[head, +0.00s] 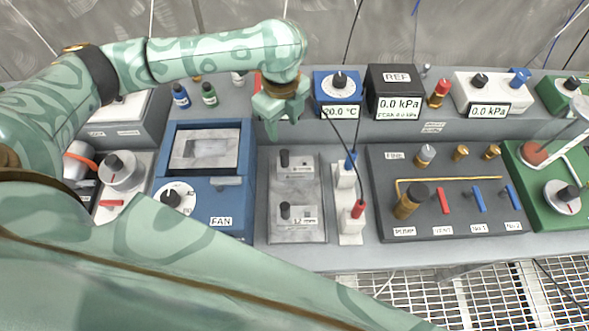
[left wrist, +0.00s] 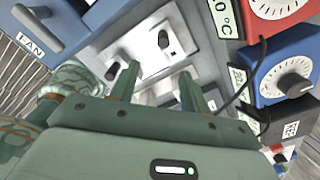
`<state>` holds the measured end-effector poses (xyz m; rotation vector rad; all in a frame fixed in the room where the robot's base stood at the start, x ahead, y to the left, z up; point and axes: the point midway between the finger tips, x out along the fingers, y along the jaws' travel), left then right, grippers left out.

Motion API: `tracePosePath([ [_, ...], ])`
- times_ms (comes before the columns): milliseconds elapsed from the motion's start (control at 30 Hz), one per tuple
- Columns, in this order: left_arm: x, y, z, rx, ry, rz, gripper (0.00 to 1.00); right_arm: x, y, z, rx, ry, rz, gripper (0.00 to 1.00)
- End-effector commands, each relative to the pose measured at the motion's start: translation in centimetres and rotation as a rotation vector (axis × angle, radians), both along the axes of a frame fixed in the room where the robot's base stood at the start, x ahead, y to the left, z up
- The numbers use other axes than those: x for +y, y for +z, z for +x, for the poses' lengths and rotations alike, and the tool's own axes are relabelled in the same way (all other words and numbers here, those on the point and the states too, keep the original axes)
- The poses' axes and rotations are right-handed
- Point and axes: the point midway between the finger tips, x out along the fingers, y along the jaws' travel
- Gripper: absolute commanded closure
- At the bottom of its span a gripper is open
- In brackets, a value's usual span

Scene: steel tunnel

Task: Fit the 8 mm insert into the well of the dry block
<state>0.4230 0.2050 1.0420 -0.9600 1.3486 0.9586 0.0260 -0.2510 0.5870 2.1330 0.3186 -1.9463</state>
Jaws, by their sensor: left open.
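My left gripper (head: 282,122) is open and empty, held above the bench behind a grey plate (head: 312,232). In the left wrist view its two fingers (left wrist: 156,82) are spread apart over the plate. Two dark-knobbed pieces stand on the plate. The front one (head: 285,210) has a label that seems to read 12 mm. The label by the back one (head: 284,158) is too small to read; it may be the 8 mm insert. The blue unit marked FAN (head: 212,222), left of the plate, has a grey recessed top and may be the dry block. My right gripper is not in view.
A white strip with a blue and a red plug (head: 349,225) stands right of the plate, with a cable above. A blue 20.0 °C box (head: 326,84) and a black REF box (head: 396,79) stand behind. A valve panel (head: 450,222) fills the right.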

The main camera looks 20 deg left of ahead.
Motion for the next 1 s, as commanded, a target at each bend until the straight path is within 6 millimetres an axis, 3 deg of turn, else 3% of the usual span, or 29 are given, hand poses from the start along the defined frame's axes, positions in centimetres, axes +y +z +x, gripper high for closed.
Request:
tracePosePath([
  [33,0.0,-2.0,-0.1,0.006,0.0,0.0,0.53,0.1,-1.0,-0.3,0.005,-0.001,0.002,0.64],
  [233,0.0,-6.3,-0.1,0.005,0.0,0.0,0.53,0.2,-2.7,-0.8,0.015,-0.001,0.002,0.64],
  [533,0.1,-8.5,0.2,0.001,-0.001,0.0,0.53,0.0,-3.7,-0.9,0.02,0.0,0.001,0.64],
  [800,0.4,-12.8,0.6,0.003,-0.002,0.001,0.53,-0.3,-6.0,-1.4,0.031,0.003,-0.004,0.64],
  [1000,0.4,-12.9,0.7,-0.001,-0.002,0.002,0.53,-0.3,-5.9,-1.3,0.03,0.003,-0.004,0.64],
])
